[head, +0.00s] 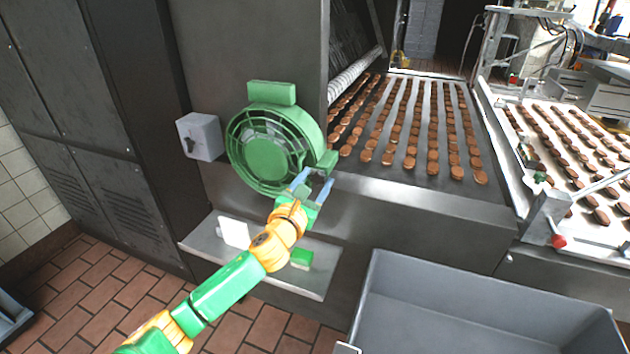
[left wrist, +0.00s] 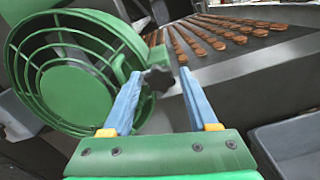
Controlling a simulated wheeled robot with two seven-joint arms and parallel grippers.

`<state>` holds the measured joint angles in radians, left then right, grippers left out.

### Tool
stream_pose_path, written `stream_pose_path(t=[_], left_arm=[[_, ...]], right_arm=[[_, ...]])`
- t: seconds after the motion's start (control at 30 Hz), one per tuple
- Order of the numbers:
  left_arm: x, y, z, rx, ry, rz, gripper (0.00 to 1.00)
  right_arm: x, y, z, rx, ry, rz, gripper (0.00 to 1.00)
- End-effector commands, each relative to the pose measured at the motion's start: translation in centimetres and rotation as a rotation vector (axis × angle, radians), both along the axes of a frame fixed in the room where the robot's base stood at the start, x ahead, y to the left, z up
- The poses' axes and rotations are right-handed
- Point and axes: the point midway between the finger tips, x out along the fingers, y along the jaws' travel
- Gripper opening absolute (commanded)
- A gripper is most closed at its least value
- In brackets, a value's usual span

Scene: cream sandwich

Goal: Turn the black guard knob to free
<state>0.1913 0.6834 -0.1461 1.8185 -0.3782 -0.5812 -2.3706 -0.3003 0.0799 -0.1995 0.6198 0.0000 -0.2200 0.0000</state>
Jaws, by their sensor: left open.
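The black guard knob (left wrist: 157,79) shows in the left wrist view as a dark lobed knob beside the green guard's right edge. The round green guard (head: 268,158), with a ribbed cage, is on the machine's front; it also fills the left of the wrist view (left wrist: 62,88). My left gripper (head: 316,178) is open at the guard's lower right. In the wrist view its blue fingers (left wrist: 159,74) stand either side of the knob; contact cannot be told. In the head view the knob is not clearly seen, near the fingers. My right gripper is not in view.
A grey box with a black switch (head: 199,137) is left of the guard. A ledge (head: 312,282) below bears a white card (head: 233,232) and a green block (head: 301,259). A grey bin (head: 480,300) stands at lower right. Rows of cookies lie on the belt behind.

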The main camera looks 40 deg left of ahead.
Motion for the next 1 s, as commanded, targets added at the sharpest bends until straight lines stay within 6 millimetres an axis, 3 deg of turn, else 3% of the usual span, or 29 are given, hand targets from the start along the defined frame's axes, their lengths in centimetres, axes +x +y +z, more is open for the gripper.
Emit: stream_pose_path(t=[0.07,0.27,0.3,0.67,1.0], left_arm=[[0.0,0.0,0.0,0.0,0.0,0.0,0.57],[0.0,0.0,0.0,0.0,0.001,0.0,0.03],[0.0,0.0,0.0,0.0,0.001,0.0,0.0],[0.0,0.0,0.0,-0.069,-0.013,0.001,0.0],[0.0,0.1,0.1,-0.334,-0.078,0.001,0.0]], right_arm=[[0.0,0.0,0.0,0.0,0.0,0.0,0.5],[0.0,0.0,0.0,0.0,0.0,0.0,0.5],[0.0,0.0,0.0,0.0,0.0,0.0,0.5],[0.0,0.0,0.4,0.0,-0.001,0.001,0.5],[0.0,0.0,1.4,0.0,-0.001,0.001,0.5]])
